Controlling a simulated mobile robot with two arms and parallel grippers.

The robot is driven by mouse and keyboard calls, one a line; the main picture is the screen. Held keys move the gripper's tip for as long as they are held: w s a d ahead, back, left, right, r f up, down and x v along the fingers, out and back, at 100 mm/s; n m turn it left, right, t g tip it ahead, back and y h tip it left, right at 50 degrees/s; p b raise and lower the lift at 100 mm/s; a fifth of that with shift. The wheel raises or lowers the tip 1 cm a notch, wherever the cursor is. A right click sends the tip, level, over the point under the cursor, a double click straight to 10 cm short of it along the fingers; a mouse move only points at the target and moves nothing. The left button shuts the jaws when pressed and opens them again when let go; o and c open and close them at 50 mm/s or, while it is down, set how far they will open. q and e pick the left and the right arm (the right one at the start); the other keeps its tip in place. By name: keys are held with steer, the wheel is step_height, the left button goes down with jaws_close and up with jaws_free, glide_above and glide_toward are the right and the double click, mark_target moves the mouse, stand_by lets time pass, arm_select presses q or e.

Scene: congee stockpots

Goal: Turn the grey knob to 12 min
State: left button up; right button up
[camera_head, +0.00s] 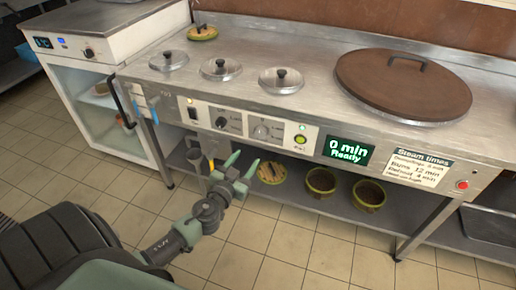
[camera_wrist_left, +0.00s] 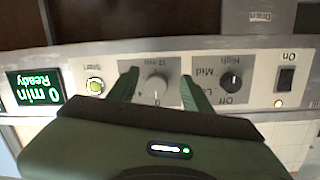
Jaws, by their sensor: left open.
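The grey knob (camera_head: 262,131) is on the pale front panel of the steel counter, right of a black knob (camera_head: 221,122). In the left wrist view the picture is upside down; the grey knob (camera_wrist_left: 157,87) sits there between my fingers with its "0" mark below and "12 min" above. My left gripper (camera_head: 242,163) is open and empty, a little below and in front of the panel in the head view. Its fingers (camera_wrist_left: 158,79) flank the knob in the wrist view; I see no grip on it. The green display (camera_head: 350,150) reads "0 min Ready". My right gripper is not in view.
A green-lit start button (camera_head: 300,139) is right of the knob, and a power switch (camera_head: 192,112) is at the left. A "Steam times" card (camera_head: 417,169) lists "Buns 12 min". Lidded pots (camera_head: 281,79) are set in the counter top. Steamer baskets (camera_head: 320,181) stand on the lower shelf.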

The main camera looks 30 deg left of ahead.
mark_target(259, 134)
arm_select(q)
steer(key=shift+t, duration=0.7)
steer(key=w+r, duration=0.1)
steer(key=w, duration=0.2)
steer(key=w+r, duration=0.1)
steer(key=w, duration=0.2)
steer(key=w+r, duration=0.1)
steer(key=w, duration=0.1)
steer(key=shift+w+a+r, duration=0.35)
steer(key=shift+w+a, duration=0.05)
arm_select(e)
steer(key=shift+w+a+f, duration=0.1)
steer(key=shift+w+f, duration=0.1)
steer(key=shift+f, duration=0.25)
arm_select(q)
jaws_close()
